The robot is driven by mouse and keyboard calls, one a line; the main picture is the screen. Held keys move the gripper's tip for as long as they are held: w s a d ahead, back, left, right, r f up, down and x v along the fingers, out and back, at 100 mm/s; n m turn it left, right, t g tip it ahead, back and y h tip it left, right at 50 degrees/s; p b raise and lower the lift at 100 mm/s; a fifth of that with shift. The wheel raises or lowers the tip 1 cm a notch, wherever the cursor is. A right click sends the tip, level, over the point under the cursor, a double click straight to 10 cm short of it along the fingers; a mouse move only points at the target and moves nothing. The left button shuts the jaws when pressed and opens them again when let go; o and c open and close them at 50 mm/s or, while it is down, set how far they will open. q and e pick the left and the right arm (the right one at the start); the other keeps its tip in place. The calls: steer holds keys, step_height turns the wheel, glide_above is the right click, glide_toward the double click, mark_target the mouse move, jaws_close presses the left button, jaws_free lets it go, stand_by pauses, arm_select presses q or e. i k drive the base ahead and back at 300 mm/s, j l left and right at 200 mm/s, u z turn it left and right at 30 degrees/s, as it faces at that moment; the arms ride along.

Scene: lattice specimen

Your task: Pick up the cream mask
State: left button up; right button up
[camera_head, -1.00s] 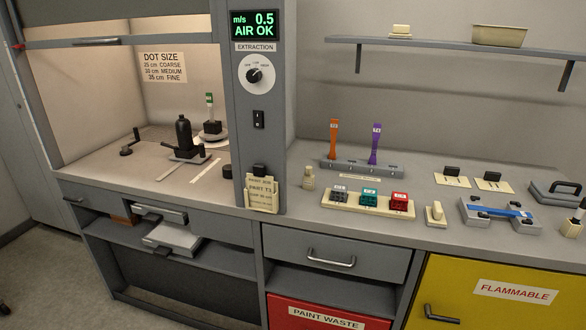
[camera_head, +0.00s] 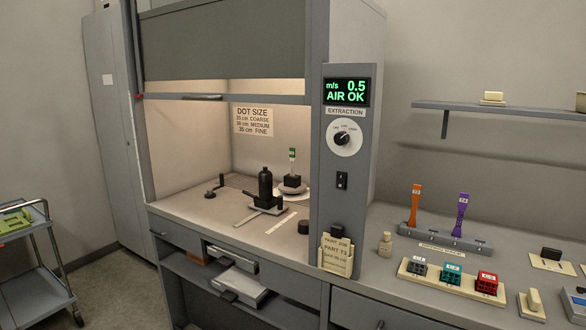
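No thing in view is clearly marked as the cream mask. Another cream piece with an upright knob (camera_head: 532,306) sits nearer the front. Neither of my grippers is in view.
The extraction booth (camera_head: 225,205) holds a black bottle (camera_head: 265,183) on a stand. A cream tray (camera_head: 408,272) carries black, teal and red blocks. Orange and purple tools stand in a grey rack (camera_head: 425,245). A trolley (camera_head: 32,265) stands at left, with floor between.

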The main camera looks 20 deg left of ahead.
mark_target(386, 245)
steer(key=i+j, duration=0.1)
steer(key=i, duration=1.2)
